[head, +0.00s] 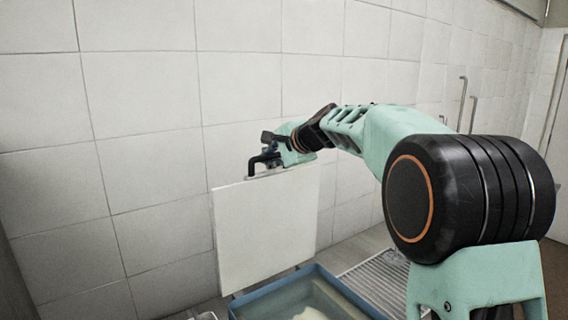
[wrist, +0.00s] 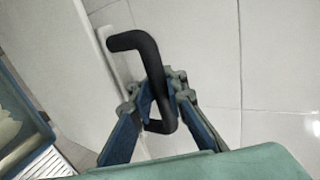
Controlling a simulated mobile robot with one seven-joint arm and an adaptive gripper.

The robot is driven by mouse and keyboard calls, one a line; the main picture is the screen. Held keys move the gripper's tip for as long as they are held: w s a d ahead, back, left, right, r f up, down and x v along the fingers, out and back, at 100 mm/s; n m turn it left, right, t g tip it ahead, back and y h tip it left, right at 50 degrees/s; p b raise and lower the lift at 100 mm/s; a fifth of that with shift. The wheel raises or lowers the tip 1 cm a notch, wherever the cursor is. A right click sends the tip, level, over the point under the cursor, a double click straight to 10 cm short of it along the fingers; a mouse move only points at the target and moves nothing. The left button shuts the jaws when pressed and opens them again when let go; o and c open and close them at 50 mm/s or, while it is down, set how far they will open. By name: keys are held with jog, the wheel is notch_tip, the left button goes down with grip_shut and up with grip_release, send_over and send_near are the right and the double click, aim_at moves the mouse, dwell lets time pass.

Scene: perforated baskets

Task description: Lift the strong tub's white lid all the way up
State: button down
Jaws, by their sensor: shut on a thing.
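The white lid (head: 266,226) stands nearly upright at the back of the blue tub (head: 250,308), in front of the tiled wall. A black bent handle (head: 252,163) sits at the lid's top edge. My gripper (head: 270,153) is at that handle. In the wrist view my gripper (wrist: 160,88) is shut on the black handle (wrist: 135,42), which passes between its fingers. The lid (wrist: 64,75) also shows at the left of the wrist view, with the tub's rim (wrist: 22,112) at the far left. Part of the tub is cut off by the frame.
Something pale (head: 312,314) lies inside the tub. A ribbed metal drainboard (head: 375,283) lies right of the tub. The tiled wall (head: 150,130) is close behind the lid. Metal bars (head: 462,100) stick out from the wall at the right.

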jog(key=w+a, duration=0.4)
jog(key=w, duration=0.2)
jog(key=shift+w+a, duration=0.15)
jog(key=shift+a, duration=0.1)
jog(key=c, duration=2)
grip_release()
jog(key=shift+c, duration=0.2)
jog(key=shift+o, duration=0.5)
jog(key=shift+d, duration=0.1)
jog(key=shift+f, duration=0.15)
jog(key=v, duration=1.2)
jog(key=shift+f, duration=0.1)
